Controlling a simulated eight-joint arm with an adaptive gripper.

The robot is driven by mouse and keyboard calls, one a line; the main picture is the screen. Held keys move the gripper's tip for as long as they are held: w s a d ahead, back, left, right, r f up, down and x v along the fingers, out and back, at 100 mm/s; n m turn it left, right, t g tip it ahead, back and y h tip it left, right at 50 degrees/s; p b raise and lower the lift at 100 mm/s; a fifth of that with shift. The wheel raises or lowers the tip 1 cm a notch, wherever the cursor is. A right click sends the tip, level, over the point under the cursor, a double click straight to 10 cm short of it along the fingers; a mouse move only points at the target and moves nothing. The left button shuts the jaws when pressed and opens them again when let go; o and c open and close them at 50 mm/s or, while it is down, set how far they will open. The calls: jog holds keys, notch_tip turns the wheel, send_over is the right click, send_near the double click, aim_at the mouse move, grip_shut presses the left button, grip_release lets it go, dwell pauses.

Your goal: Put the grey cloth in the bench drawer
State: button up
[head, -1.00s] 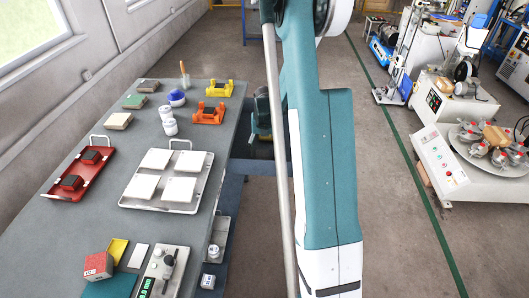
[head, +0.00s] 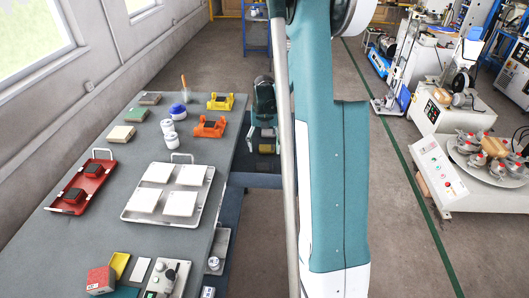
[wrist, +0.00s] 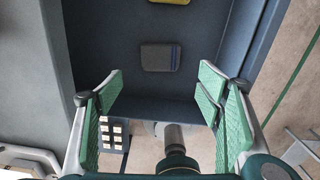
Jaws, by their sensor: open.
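The grey cloth (wrist: 160,57), a small folded piece with blue stripes at one end, lies flat on the floor of the open dark blue bench drawer (wrist: 120,85) in the wrist view. My gripper (wrist: 160,88) is open and empty, its green-padded fingers spread wide above the drawer's end, apart from the cloth. In the head view my wrist (head: 264,100) is at the bench's right edge, partly behind my arm. The drawer there is partly hidden, and I cannot clearly make out the grey cloth.
A yellow cloth-like piece (wrist: 170,2) lies farther up in the drawer. The bench top (head: 80,235) holds a white tile tray (head: 133,214), a red tray (head: 105,172), and orange (head: 209,126) and yellow (head: 220,101) fixtures. Open floor (head: 400,220) lies right of my arm.

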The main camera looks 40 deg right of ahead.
jog(key=shift+r, duration=0.5)
dwell(0.3)
jog(key=s+a+r+m+t, duration=0.1)
jog(key=s+a+r+m, duration=0.25)
jog(key=a+r, duration=0.3)
jog(key=s+a+r+m+t+h, duration=0.1)
jog(key=s+a+r+m, duration=0.1)
jog(key=a+r+m, duration=0.5)
jog(key=s+a+r+m+t, duration=0.1)
jog(key=s+a+r+m, duration=0.3)
jog(key=a, duration=0.5)
jog(key=s+a+r+m+t, duration=0.1)
jog(key=s+a+m+t, duration=0.1)
jog(key=s+a+m, duration=0.5)
jog(key=s+a+r+m+t+y, duration=0.1)
jog(key=s+a+r+m+t, duration=0.1)
jog(key=s+a+m, duration=0.4)
jog(key=shift+s+a+r+m, duration=0.3)
jog(key=shift+s+a+m, duration=0.05)
jog(key=shift+s+a, duration=1.45)
jog(key=shift+w+a, duration=0.1)
jog(key=shift+w, duration=0.05)
jog(key=shift+c, duration=0.6)
